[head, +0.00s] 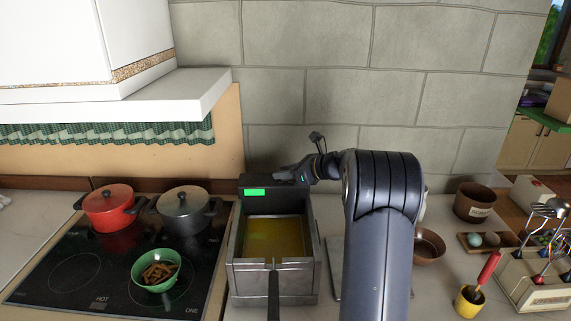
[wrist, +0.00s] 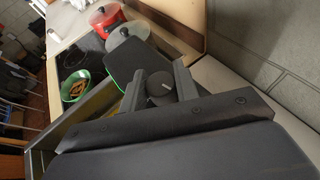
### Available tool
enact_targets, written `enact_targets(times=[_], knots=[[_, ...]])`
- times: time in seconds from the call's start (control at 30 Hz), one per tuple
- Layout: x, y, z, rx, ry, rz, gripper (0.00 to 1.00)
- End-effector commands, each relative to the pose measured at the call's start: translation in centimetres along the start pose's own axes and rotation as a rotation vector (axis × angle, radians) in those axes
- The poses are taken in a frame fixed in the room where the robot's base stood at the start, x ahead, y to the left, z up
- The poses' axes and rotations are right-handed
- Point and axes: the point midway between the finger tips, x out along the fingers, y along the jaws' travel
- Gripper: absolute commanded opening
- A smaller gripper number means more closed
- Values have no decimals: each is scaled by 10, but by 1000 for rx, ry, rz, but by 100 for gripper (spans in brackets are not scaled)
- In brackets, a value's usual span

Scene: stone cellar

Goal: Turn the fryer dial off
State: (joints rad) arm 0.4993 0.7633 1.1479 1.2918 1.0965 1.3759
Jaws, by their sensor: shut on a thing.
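The fryer (head: 305,278) stands on the counter, with yellow oil (head: 273,238) in its vat and a black control box (head: 255,182) at its back. A lit green rectangle (head: 254,192) shows on the box's front. My gripper (head: 292,176) is at the box's right side in the head view. In the wrist view my gripper (wrist: 159,82) is shut on the dark round dial (wrist: 160,91), one finger on each side. A short pale mark shows on the dial's face. The dial is hidden in the head view.
Left of the fryer, a black cooktop (head: 70,265) bears a red pot (head: 108,207), a grey pot (head: 185,210) and a green bowl (head: 150,283) of brown strips. A handle (head: 273,295) juts from the fryer's front. The stone wall (head: 330,95) is close behind.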

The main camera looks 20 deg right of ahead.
Motion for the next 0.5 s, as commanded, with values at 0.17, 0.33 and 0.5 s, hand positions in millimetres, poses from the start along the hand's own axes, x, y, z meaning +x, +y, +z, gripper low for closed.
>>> enact_targets(times=[0.17, 0.33, 0.5], knots=[[-2, -2, 7, -64, 0, 156, 6], [-2, -2, 6, -124, -2, 301, 6], [0, -1, 3, -176, -4, 418, 6]])
